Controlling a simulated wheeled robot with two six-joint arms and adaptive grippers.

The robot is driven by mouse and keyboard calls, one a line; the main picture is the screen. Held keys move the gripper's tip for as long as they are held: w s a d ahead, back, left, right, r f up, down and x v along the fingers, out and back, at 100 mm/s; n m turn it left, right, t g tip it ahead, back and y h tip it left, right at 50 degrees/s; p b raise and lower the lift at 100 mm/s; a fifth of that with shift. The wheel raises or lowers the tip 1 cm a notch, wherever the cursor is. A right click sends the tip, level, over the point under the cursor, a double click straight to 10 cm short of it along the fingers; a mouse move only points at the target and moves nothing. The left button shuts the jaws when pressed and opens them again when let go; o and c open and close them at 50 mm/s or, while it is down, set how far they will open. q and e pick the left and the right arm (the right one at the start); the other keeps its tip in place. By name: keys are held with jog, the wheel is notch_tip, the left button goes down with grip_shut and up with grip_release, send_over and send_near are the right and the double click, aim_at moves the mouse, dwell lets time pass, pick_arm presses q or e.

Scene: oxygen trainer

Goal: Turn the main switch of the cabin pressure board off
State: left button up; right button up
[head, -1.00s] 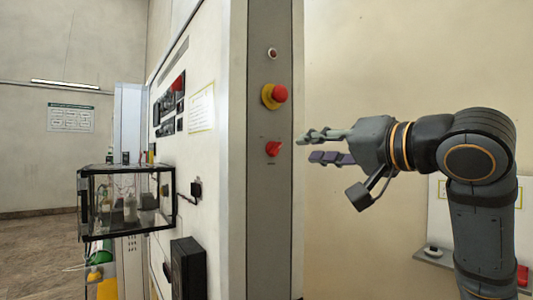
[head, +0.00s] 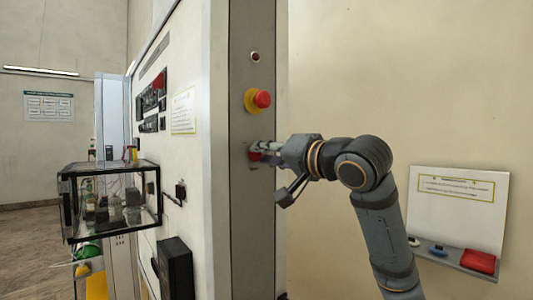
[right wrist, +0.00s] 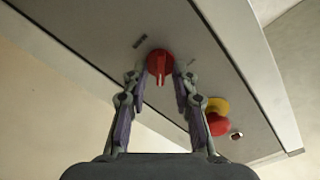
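The red rotary main switch (head: 253,154) is on the narrow grey end panel (head: 252,205) of the cabinet, partly hidden by my right gripper in the head view. In the right wrist view the switch (right wrist: 159,64) shows whole, its ridge pointing down the picture towards my palm. My right gripper (head: 263,151) reaches it from the right. Its fingers are apart, one on each side of the switch, with a narrow gap visible on both sides in the right wrist view (right wrist: 160,82). Contact is not visible. My left gripper is not in view.
A red emergency button on a yellow base (head: 261,99) sits just above the switch, with a small red lamp (head: 255,57) higher up. A glass case (head: 112,197) juts from the cabinet's left face. A small shelf (head: 447,257) is on the right wall.

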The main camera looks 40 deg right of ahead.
grip_shut()
jog(key=shift+n, duration=0.3)
jog(key=n+p, duration=0.2)
jog(key=n, duration=0.4)
jog(key=n+p, duration=0.1)
jog(key=n, duration=0.5)
jog(key=shift+a+r+n+p, duration=0.1)
jog(key=shift+a+n+p, duration=0.1)
jog(key=shift+n+p, duration=0.6)
jog(key=shift+n, duration=1.8)
jog(key=shift+a, duration=0.1)
jog(key=shift+o, duration=1.2)
grip_release()
